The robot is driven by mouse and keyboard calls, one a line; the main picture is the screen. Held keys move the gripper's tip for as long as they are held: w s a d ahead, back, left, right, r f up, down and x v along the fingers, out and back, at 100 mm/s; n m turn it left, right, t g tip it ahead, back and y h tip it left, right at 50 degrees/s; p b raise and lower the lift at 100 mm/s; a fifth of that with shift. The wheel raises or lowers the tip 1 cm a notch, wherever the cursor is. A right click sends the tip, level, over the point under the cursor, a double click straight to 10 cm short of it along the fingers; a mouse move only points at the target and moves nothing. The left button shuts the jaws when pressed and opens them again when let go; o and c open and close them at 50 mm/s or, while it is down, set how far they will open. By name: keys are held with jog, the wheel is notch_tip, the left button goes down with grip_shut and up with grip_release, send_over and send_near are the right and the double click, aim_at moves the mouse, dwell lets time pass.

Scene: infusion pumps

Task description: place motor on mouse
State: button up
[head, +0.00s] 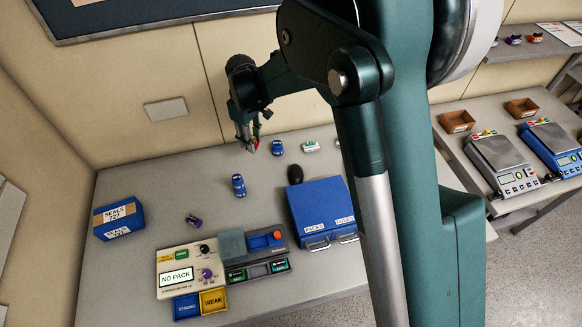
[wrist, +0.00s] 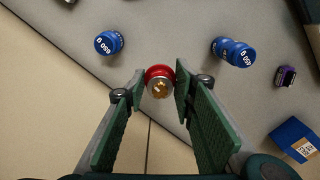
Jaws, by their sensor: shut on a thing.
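The motor, a small red cylinder with a brass-coloured end (wrist: 160,80), is between the fingertips of my gripper (wrist: 158,84). In the head view my gripper (head: 249,145) hangs over the back of the table, with a bit of the red motor showing at its tips. My gripper is shut on the motor and holds it above the surface. The mouse, a dark oval (head: 295,174), lies on the table behind the blue drawer box, to the right of and nearer than my gripper. I cannot make out the mouse for sure in the wrist view.
Blue cylinders (head: 277,147) (head: 238,185) stand near my gripper. A purple piece (head: 193,220), a blue SEALS box (head: 118,218), a control panel (head: 178,258) and a blue drawer box (head: 318,208) occupy the table (head: 150,180). The back left is mostly clear.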

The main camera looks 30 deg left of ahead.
notch_tip(320, 180, up, 3)
jog(key=p, duration=0.3)
send_over(296, 172)
jog(key=shift+f, duration=0.2)
jog(key=shift+f, duration=2.9)
jog(key=shift+f+p, duration=0.4)
jog(key=shift+f, duration=1.7)
jog(key=shift+f, duration=0.15)
jog(key=o, duration=1)
jog(key=shift+c, duration=0.2)
